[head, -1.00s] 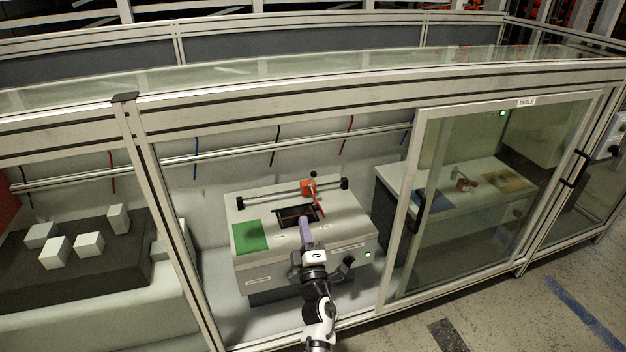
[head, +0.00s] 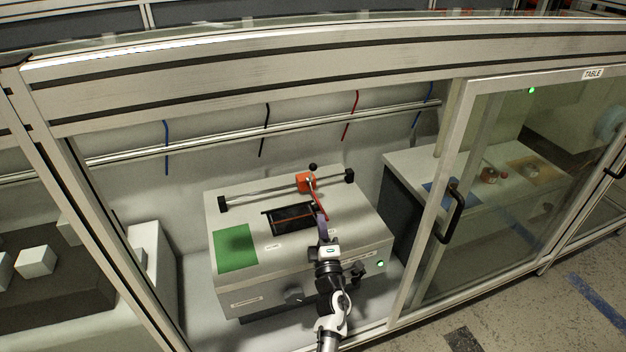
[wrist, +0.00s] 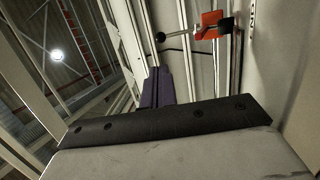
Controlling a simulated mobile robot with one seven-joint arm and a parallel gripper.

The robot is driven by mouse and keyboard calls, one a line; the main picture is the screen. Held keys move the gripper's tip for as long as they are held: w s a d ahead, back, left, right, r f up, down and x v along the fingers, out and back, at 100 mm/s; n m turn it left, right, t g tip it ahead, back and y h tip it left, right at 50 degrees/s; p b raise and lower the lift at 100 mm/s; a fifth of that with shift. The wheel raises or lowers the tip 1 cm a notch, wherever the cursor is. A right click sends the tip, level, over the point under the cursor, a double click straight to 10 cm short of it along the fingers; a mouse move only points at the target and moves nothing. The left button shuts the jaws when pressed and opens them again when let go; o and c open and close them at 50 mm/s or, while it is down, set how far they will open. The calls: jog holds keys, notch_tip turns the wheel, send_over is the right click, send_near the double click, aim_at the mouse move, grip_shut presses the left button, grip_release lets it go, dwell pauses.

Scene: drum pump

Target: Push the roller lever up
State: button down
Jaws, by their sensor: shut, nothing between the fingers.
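The roller lever appears to be the red bar (head: 319,203) that slants down toward the front from an orange block (head: 305,182) on a rail. A black ball knob (head: 313,167) stands behind the block. In the wrist view the orange block (wrist: 209,25) and the ball knob (wrist: 160,37) show at the top, ahead of my fingers. My gripper (head: 321,220) is shut and empty, its purple fingers close to the lever's lower front end. I cannot tell if they touch. The purple fingers also show in the wrist view (wrist: 157,88), with their base hidden by the dark gripper edge.
The rail is on a grey box (head: 275,258) with a dark slot (head: 290,219) and a green pad (head: 235,248). A framed glass door with a black handle (head: 449,213) stands right. White blocks (head: 35,261) lie left. A beam (head: 300,75) crosses above.

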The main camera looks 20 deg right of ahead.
aim_at(313, 170)
jog(key=shift+w, duration=0.1)
dwell(0.3)
jog(key=b+x, duration=0.1)
jog(key=x, duration=1.3)
jog(key=shift+r+p, duration=0.2)
jog(key=shift+p, duration=0.15)
